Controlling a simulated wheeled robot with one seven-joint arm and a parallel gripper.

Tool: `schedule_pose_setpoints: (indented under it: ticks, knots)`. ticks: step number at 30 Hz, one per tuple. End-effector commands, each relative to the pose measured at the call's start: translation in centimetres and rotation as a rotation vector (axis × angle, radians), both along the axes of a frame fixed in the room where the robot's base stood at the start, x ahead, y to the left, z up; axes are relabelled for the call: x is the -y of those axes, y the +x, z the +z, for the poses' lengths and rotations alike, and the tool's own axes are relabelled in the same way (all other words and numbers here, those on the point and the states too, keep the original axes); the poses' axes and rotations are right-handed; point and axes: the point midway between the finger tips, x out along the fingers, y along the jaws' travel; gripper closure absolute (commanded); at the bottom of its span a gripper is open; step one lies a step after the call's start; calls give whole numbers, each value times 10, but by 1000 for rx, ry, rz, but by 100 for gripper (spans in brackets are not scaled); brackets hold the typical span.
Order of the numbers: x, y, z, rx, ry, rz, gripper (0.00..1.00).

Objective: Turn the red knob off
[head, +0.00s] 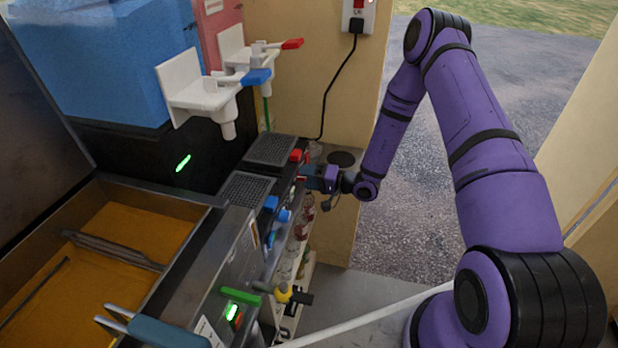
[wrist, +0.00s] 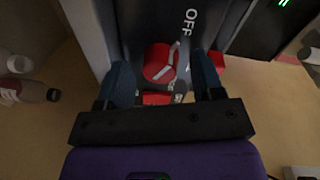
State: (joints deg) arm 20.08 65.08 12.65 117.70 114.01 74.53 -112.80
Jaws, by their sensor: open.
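The red knob (wrist: 160,65) shows in the wrist view on a dark panel, with a white mark across its face. White "OFF" lettering is printed on the panel up and to the right of it. My gripper (wrist: 164,80) is open, with one blue finger on each side of the knob; I cannot tell whether they touch it. In the head view my gripper (head: 312,178) is at the front of the far slush-machine base, largely covering the knob. A red part (head: 296,155) shows just above it.
Blue parts (head: 271,203) sit on the nearer machine's front. Bottles (head: 305,215) stand on shelves below; one bottle (wrist: 32,90) shows left in the wrist view. A wall socket (head: 358,17) with a black cable is behind. Open ground lies to the right.

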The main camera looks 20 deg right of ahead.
Motion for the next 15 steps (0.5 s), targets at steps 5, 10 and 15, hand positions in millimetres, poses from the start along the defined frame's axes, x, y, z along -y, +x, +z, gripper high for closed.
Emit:
schedule_pose_setpoints:
  ticks: [5, 10, 15]
  knots:
    - [4, -3, 0, 0, 0, 0, 37]
    - [23, -16, 3, -1, -1, -3, 37]
    - [49, -36, 6, 0, -1, -3, 37]
